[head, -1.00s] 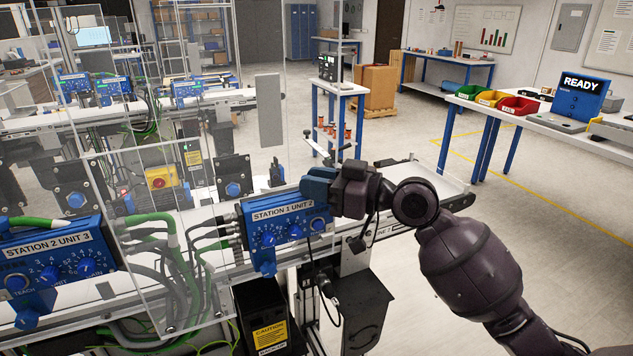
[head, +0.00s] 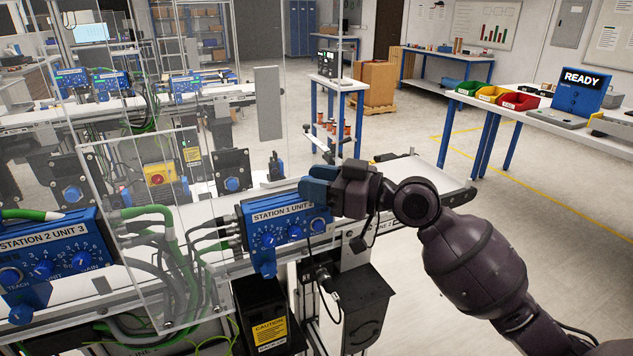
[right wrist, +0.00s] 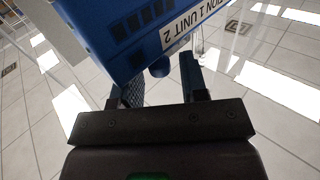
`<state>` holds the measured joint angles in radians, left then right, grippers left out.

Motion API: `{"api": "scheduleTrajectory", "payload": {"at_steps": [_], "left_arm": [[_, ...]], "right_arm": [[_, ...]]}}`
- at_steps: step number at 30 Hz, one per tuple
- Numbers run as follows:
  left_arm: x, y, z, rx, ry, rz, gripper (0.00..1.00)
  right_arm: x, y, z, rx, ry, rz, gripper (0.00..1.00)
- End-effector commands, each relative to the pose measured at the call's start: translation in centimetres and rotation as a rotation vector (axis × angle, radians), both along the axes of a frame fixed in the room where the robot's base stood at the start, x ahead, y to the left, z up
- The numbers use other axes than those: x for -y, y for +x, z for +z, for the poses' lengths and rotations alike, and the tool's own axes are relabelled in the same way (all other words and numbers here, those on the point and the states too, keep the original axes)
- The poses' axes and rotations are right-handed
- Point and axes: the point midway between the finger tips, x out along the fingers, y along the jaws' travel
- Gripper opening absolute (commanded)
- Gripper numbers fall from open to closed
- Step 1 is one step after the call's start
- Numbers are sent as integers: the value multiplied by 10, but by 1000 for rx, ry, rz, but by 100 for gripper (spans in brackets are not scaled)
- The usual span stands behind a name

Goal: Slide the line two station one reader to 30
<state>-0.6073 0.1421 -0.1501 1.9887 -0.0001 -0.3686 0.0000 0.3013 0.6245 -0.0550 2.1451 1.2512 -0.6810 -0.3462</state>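The blue reader box labelled STATION 1 UNIT 2 (head: 283,232) is mounted on the front rail of the near conveyor, with several round knobs on its face. My right gripper (head: 318,188) is at the box's upper right corner. In the right wrist view the fingers (right wrist: 161,85) are spread apart, with the blue box (right wrist: 125,35) just beyond them. A small dark blue round part (right wrist: 159,67) shows between the fingertips; I cannot tell whether they touch it. The reader's setting is too small to read. My left gripper is out of view.
A blue box labelled STATION 2 UNIT 3 (head: 55,255) sits on the left. Clear panels (head: 140,240) and green and grey cables stand between the two boxes. A dark caution-labelled box (head: 265,315) hangs below the rail. The floor at the right is open.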

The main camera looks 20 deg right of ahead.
Motion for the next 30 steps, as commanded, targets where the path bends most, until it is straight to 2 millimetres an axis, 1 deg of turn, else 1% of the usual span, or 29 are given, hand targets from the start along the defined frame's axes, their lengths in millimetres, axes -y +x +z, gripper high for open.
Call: {"api": "scheduleTrajectory", "payload": {"at_steps": [9,13,17,25,30], "left_arm": [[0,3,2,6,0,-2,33],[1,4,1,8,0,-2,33],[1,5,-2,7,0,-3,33],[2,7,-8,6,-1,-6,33],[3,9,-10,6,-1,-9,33]], "right_arm": [[0,0,0,0,0,0,46],[6,-5,-1,-1,-1,-1,46],[19,-18,-3,-3,-4,-1,46],[56,-51,-4,-4,-3,-3,46],[71,-66,-3,-3,0,-2,46]]}}
